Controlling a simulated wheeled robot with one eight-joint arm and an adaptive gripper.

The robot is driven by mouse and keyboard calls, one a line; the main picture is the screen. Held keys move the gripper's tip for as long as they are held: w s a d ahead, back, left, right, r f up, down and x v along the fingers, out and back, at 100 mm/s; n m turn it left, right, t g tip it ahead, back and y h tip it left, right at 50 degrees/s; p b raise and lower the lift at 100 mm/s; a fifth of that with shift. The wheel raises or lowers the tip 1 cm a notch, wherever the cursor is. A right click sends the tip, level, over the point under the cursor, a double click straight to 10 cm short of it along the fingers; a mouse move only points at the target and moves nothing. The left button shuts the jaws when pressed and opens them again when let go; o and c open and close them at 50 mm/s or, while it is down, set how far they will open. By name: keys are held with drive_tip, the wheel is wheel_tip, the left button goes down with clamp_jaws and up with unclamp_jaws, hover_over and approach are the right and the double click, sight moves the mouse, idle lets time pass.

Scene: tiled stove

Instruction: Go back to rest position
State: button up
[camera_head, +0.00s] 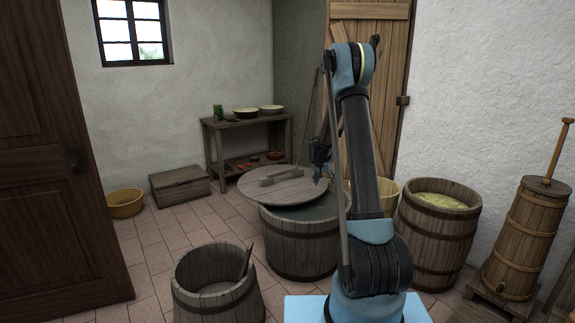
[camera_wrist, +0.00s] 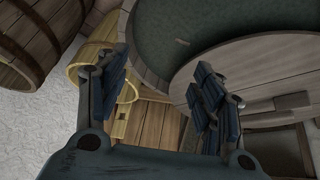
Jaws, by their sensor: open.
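My gripper (camera_wrist: 165,98) is open in the wrist view, its two dark blue padded fingers apart with nothing held between them. In the head view my gripper (camera_head: 319,160) hangs at the end of my bent arm, near the right edge of a round wooden lid (camera_head: 300,192). The lid lies partly over a wide wooden tub (camera_head: 300,240) and leaves part of its dark greenish contents uncovered. In the wrist view the lid (camera_wrist: 245,62) and the tub's contents (camera_wrist: 195,30) show beyond the fingers. I cannot tell whether a finger touches the lid.
A barrel with pale yellow contents (camera_head: 436,235) and a churn (camera_head: 520,240) stand at right. An open bucket (camera_head: 213,295) stands in front. A side table (camera_head: 249,125) with bowls is at the back wall.

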drive_tip(key=s+d+r+n, duration=0.1)
drive_tip(key=s+r, duration=0.4)
drive_tip(key=s, duration=0.5)
drive_tip(key=s+r+g+y, duration=0.1)
drive_tip(key=s+r, duration=0.5)
drive_tip(key=s, duration=0.3)
drive_tip(key=s+d+r+n, duration=0.1)
drive_tip(key=s+r, duration=0.4)
drive_tip(key=s, duration=0.5)
drive_tip(key=s+a+f+n+y, duration=0.1)
drive_tip(key=s+f, duration=0.2)
drive_tip(key=s, duration=1.1)
drive_tip(key=s+a+f+n+g, duration=0.1)
drive_tip(key=s+f, duration=0.3)
drive_tip(key=s, duration=1.1)
drive_tip(key=shift+n+g+y, duration=0.3)
drive_tip(key=shift+n+y, duration=0.1)
drive_tip(key=shift+f, duration=0.15)
drive_tip(key=shift+w+f, duration=0.15)
drive_tip(key=shift+w, duration=0.2)
